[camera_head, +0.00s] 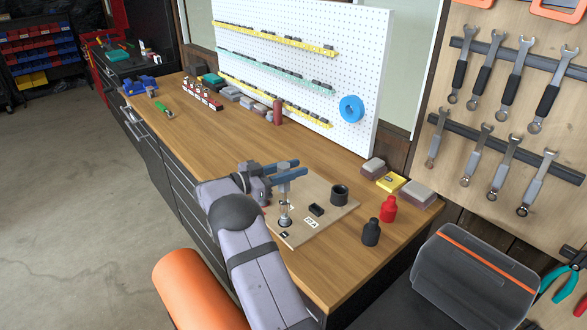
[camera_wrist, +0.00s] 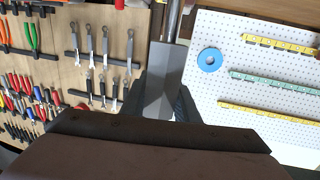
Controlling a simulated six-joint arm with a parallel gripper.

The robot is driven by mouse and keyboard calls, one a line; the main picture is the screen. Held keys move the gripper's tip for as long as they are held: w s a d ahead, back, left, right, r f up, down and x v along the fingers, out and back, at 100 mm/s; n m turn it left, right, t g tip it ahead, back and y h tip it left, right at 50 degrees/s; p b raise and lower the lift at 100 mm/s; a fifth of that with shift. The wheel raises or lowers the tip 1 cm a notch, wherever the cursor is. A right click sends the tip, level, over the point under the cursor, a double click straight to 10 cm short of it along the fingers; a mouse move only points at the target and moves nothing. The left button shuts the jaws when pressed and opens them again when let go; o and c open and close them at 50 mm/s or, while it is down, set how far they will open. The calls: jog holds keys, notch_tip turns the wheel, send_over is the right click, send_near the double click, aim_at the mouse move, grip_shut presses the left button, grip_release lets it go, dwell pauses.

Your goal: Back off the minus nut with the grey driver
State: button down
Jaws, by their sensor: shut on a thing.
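My gripper (camera_head: 289,173) is above the wooden board on the bench, shut on the grey driver (camera_head: 284,202). The driver stands about upright, with its lower end over a round metal piece (camera_head: 285,222) on the board. I cannot tell whether it touches that piece or whether that piece is the minus nut. In the wrist view the driver's grey body (camera_wrist: 165,80) lies between dark fingers, and its metal shaft runs off the top edge. A small dark label (camera_head: 284,234) sits at the board's near corner; its mark is too small to read.
A dark cylinder (camera_head: 339,194) and a small black block (camera_head: 317,209) stand on the board (camera_head: 313,228). A red bottle (camera_head: 388,209) and a black bottle (camera_head: 371,232) stand to the right. A pegboard (camera_head: 300,65) rises behind.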

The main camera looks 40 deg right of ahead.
jog(key=shift+f+b, duration=0.85)
jog(key=shift+f, duration=0.4)
dwell(0.4)
jog(key=w+a+r+n+t+y+p, duration=0.1)
jog(key=r+n+t+y+p, duration=0.1)
jog(key=n+t+y, duration=0.4)
jog(key=w+a+r+n+t+y+p, duration=0.1)
jog(key=r+n+t+y, duration=0.4)
jog(key=n+t, duration=0.6)
jog(key=shift+w+a+r+t+y+p, duration=0.2)
jog(key=shift+w+t+y+p, duration=0.75)
jog(key=shift+t, duration=0.65)
dwell(0.8)
jog(key=shift+s, duration=0.2)
jog(key=shift+n+y, duration=0.3)
jog(key=shift+y, duration=0.05)
